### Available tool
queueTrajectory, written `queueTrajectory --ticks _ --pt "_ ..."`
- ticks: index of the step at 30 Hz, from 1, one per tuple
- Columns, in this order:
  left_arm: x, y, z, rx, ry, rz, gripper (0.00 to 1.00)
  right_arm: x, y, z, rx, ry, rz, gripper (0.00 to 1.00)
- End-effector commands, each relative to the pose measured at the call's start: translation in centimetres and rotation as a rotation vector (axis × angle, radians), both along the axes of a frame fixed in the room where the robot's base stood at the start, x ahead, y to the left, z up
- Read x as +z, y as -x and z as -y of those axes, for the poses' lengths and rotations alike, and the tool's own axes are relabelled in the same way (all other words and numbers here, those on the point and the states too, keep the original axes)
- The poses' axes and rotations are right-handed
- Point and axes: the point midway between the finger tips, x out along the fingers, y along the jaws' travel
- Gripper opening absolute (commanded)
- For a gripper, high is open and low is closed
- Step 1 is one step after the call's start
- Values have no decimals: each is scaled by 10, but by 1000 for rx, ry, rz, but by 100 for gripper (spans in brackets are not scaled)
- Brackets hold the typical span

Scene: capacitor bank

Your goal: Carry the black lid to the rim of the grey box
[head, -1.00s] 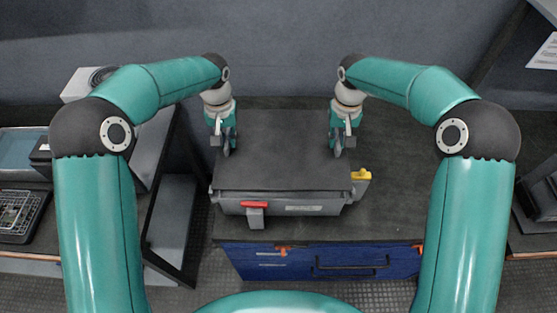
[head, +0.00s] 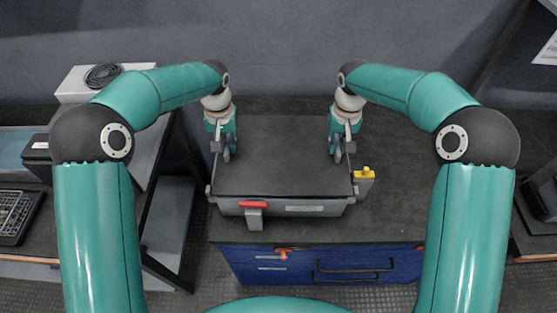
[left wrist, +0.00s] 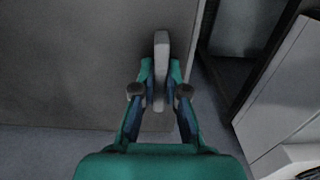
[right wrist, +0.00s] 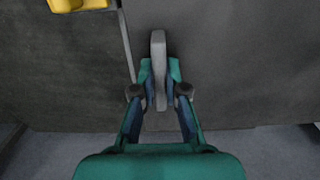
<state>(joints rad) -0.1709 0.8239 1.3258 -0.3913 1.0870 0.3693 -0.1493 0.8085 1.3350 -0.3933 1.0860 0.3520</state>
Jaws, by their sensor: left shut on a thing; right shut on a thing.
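The black lid (head: 280,160) is a flat dark panel lying level over the grey box (head: 330,208) in the head view. The lid's near edge lies along the box's front rim; I cannot tell whether it touches the rim. My left gripper (head: 228,150) is shut on a grey upright handle at the lid's left side, which also shows in the left wrist view (left wrist: 161,55). My right gripper (head: 338,150) is shut on the matching handle at the right, seen in the right wrist view (right wrist: 158,55). The lid hides the box's inside.
A red-handled part (head: 253,206) is on the box's front and a yellow-topped part (head: 365,173) is at its right. Blue drawers (head: 320,265) are below the bench (head: 400,205). A side shelf holds a white fan unit (head: 75,85).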

Motion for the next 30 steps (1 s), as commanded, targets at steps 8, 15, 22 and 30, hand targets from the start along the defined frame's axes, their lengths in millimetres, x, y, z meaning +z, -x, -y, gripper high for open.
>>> queueTrajectory --ticks 8,15,22,30 --pt "-15 0 0 1 1 1 19 -15 0 -1 1 -1 1 19" --pt "-15 0 0 1 0 0 37 -15 0 -1 1 0 0 37" --pt "-12 0 -1 1 0 1 37 -15 0 -1 1 0 0 37" --pt "22 -1 0 2 1 5 37 -15 0 -1 1 0 0 37"
